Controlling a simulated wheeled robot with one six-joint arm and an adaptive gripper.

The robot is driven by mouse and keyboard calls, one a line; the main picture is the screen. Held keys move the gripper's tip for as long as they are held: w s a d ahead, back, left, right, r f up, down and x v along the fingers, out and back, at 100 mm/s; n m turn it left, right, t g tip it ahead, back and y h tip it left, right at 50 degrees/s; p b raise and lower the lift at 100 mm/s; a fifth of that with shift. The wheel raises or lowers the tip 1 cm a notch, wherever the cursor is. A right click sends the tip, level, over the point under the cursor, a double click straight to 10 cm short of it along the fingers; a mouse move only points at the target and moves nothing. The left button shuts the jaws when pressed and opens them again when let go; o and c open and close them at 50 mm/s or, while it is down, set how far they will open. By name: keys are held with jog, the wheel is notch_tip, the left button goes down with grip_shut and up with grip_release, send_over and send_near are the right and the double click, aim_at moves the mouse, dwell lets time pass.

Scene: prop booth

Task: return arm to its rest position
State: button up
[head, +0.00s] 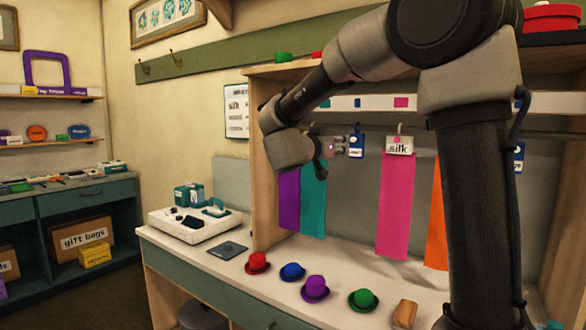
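My arm rises on the right of the head view, bends at the top and reaches down to the left. A purple scarf (289,201), a teal scarf (313,208), a pink scarf (395,205) with a "silk" tag (399,146) and an orange scarf (436,220) hang from the rail; my arm partly hides the orange one.
On the counter below stand a red hat (257,264), a blue hat (292,272), a purple hat (315,289), a green hat (362,300) and a brown block (404,314). A white tray (172,232) sits left. The booth's wooden side panel (262,190) stands close to my forearm.

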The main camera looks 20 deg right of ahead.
jog(key=w+a+f+n+t+y, duration=0.5)
jog(key=w+a+y, duration=0.2)
jog(key=a+y, duration=0.3)
jog(key=s+a+f+n+g+y, duration=0.55)
jog(key=s+a+f+y, duration=0.2)
jog(key=s, duration=0.35)
jog(key=s+d+f+g+h, duration=0.1)
jog(key=s+d, duration=0.4)
jog(key=s, duration=0.5)
jog(key=s+d+f+g+h, duration=0.1)
jog(key=s+d+f+g, duration=0.1)
jog(key=s+d, duration=0.4)
jog(key=s+d+f+g+h, duration=0.1)
jog(key=s+d, duration=0.4)
jog(key=s, duration=0.8)
jog(key=shift+s+d+f+g, duration=0.35)
jog(key=shift+f+g, duration=0.1)
jog(key=shift+g, duration=0.7)
